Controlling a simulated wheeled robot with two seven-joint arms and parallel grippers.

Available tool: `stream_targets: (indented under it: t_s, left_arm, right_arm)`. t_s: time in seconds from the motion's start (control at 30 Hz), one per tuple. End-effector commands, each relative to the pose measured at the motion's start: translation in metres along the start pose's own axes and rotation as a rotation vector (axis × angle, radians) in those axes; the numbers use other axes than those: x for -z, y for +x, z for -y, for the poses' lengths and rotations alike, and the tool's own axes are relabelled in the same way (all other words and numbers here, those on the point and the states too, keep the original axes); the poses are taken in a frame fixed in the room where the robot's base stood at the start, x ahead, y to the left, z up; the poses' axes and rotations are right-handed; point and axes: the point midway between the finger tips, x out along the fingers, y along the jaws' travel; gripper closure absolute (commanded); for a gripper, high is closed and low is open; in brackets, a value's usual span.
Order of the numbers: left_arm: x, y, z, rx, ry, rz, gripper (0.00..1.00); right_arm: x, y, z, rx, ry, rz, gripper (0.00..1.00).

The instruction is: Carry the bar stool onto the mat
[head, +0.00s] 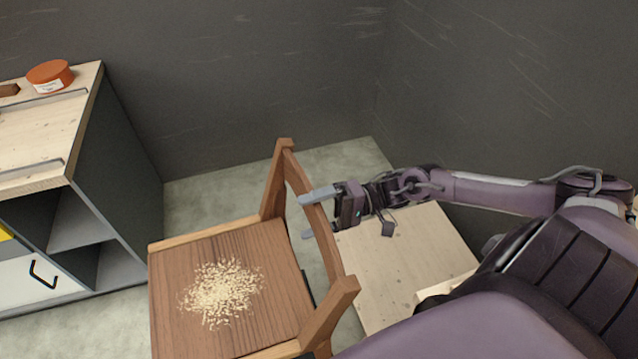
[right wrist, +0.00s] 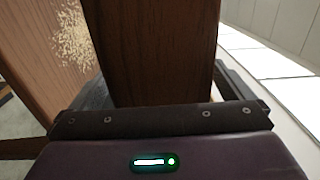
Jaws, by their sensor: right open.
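The bar stool (head: 210,245) is a brown wooden seat with a low backrest, standing upright at the lower middle of the head view. A patch of pale flecks covers part of its seat. My right gripper (head: 311,215) is open at the backrest's curved rail (head: 318,222), with one finger above and one below it in the picture. In the right wrist view the dark brown wood (right wrist: 150,50) fills the space between the open fingers. Whether they touch it, I cannot tell. No mat can be made out. My left gripper is not in view.
A cabinet (head: 120,180) with open shelves stands at the left, with an orange round tin (head: 50,75) on its top. A pale wooden surface (head: 405,260) lies right of the stool, below my right arm. Dark walls close off the back and right. Grey floor (head: 215,200) shows behind the stool.

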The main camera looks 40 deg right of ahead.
Motion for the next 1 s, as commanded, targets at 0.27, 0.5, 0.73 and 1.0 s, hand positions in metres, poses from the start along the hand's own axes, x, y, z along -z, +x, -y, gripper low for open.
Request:
stream_targets:
  t_s: [0.27,0.5,0.73,1.0]
  left_arm:
    - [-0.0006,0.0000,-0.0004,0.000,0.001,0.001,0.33]
    - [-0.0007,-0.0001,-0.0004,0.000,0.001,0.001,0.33]
    - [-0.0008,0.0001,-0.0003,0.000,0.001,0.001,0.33]
    - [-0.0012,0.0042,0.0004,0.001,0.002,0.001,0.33]
  right_arm:
    - [0.0001,-0.0003,0.0002,0.001,-0.001,0.000,0.29]
    - [0.0003,-0.0004,0.0007,0.001,-0.001,0.000,0.60]
    - [0.0005,-0.0005,0.0010,0.002,-0.002,0.000,0.83]
    - [0.0002,-0.0004,-0.0036,0.002,-0.004,0.000,0.83]
